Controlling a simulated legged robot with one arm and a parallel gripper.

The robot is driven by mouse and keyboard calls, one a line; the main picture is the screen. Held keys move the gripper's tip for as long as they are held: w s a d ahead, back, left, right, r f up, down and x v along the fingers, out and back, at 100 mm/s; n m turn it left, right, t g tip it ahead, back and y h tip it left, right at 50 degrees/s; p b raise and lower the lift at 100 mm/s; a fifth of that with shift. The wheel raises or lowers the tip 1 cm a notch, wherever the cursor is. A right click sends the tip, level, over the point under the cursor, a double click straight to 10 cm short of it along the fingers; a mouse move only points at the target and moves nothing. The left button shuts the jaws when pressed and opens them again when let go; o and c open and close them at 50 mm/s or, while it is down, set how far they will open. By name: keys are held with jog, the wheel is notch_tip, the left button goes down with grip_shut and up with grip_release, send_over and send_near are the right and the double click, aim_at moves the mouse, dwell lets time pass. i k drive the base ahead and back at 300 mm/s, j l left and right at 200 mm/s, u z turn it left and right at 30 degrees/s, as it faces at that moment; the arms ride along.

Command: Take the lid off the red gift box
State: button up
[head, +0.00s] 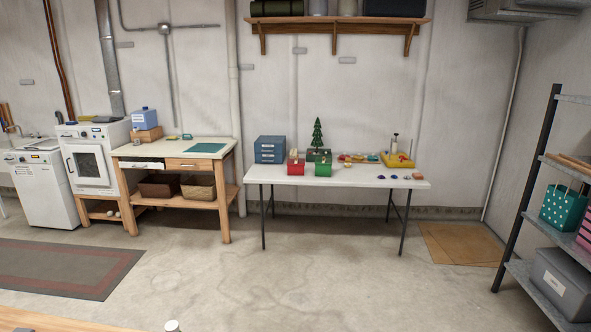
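A small red box (296,168), which looks like the red gift box, stands near the front left of a white folding table (263,178) against the back wall. Something pale is on its top, but it is too small to tell the lid from the box. A green box (323,170) stands just to its right. The table is across the room from me. My gripper is not in view, and nothing is seen touching the red box.
The table also bears a blue drawer unit (270,150), a small tree (317,133) and a yellow tray (397,160). A wooden workbench (226,212) stands left, a metal shelf (552,160) right. The concrete floor before the table is clear.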

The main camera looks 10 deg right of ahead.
aim_at(291, 161)
jog(key=i+z, duration=0.2)
jog(key=i, duration=2.95)
jog(key=i+z, duration=0.1)
jog(key=i, duration=1.3)
jog(key=i+j, duration=0.2)
jog(key=i, duration=1.15)
